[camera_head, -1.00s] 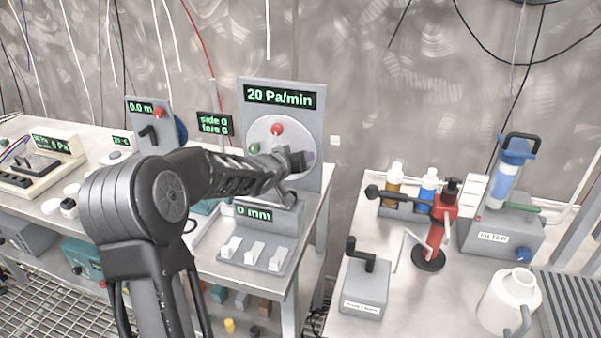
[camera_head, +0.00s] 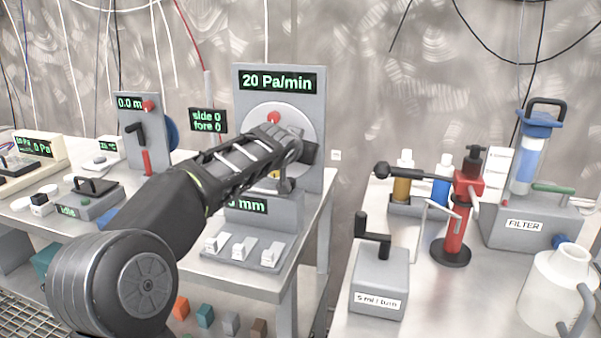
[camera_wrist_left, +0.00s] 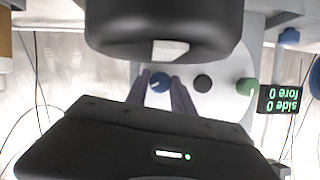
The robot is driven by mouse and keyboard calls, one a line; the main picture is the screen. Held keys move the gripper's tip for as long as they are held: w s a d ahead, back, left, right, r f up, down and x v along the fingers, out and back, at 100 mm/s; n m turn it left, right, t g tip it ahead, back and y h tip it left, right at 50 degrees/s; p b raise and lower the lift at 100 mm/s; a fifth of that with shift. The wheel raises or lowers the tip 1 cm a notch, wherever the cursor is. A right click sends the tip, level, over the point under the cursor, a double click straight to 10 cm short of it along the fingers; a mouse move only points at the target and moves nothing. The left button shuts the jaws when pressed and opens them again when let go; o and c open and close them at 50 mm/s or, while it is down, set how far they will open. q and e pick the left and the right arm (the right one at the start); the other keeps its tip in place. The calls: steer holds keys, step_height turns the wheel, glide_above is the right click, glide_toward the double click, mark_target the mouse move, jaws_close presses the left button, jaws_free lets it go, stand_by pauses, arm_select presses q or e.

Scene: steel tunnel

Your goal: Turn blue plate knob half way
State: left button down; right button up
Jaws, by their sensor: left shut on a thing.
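The upright panel (camera_head: 314,98) reading 20 Pa/min carries a round pale plate with coloured knobs. The red knob (camera_head: 274,118) is at the plate's top; my arm hides much of the rest. In the left wrist view, which is inverted, the blue knob (camera_wrist_left: 160,79) is between the two fingers of my left gripper (camera_wrist_left: 159,86), which is shut on it. A dark knob (camera_wrist_left: 203,83) and the green knob (camera_wrist_left: 246,87) are beside it. The blue knob's exact turn angle is too small to tell. My right gripper is not in view.
A display (camera_head: 207,120) reading side 0, fore 0 stands left of the panel. A unit with several white switches (camera_head: 243,248) is below it. The right bench holds a crank box (camera_head: 378,285), red stand (camera_head: 459,215) and filter (camera_head: 525,226). A gap separates the benches.

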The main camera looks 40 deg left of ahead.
arm_select(q)
steer(key=shift+d+f+m+g+y+b, duration=0.15)
steer(key=shift+m+y+b, duration=0.9)
steer(key=shift+b, duration=1.1)
steer(key=shift+r+m+g+y+b, duration=0.15)
steer(key=shift+m+y+b, duration=0.4)
steer(key=shift+m+b, duration=1.25)
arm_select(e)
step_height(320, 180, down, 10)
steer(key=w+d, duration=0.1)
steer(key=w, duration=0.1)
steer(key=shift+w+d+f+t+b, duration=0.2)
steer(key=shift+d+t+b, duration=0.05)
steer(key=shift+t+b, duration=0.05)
arm_select(q)
steer(key=shift+f+n, duration=0.1)
steer(key=shift+n, duration=0.25)
steer(key=c, duration=1.1)
jaws_free()
steer(key=v, duration=0.7)
steer(key=shift+s+d, duration=0.25)
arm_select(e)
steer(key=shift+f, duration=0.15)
